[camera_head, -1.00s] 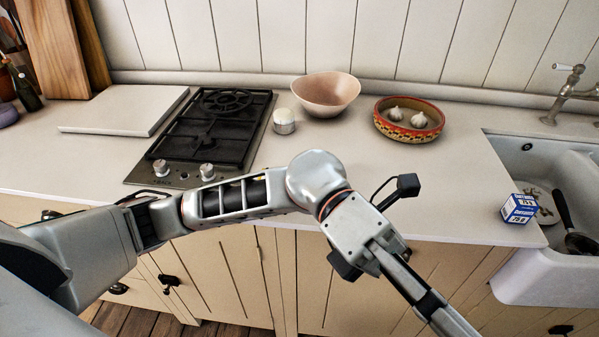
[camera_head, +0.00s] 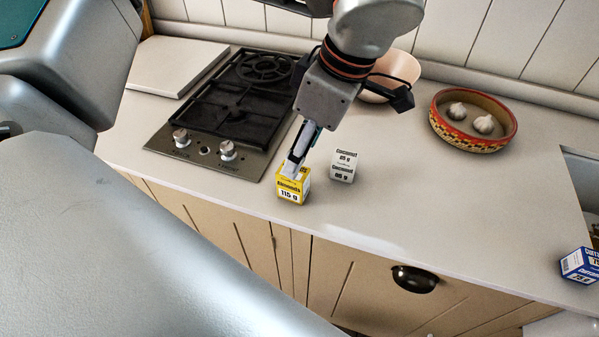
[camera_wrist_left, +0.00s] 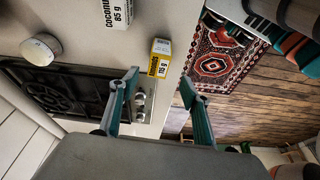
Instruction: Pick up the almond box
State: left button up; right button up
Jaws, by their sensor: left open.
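The almond box (camera_head: 293,190) is a small yellow and white carton marked 115 g. It stands upright near the front edge of the counter, just right of the hob. My left gripper (camera_head: 294,165) comes down from above, with its fingers overlapping the top of the box in the head view. In the left wrist view the almond box (camera_wrist_left: 159,58) appears ahead, between the lines of the two spread fingers (camera_wrist_left: 160,82) and beyond their tips. The gripper is open and holds nothing. Contact with the box cannot be told. My right gripper is not in view.
A white coconut box (camera_head: 343,166) stands close to the right of the almond box. The hob (camera_head: 225,115) is at left. A pink bowl (camera_head: 405,65), a patterned bowl (camera_head: 470,140) with garlic and a blue currants box (camera_head: 580,265) are farther right.

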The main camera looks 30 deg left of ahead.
aim_at(293, 183)
pick_arm(q)
jog(key=x, duration=0.7)
jog(key=shift+w+f, duration=0.2)
jog(key=shift+f, duration=0.05)
jog(key=c, duration=1.2)
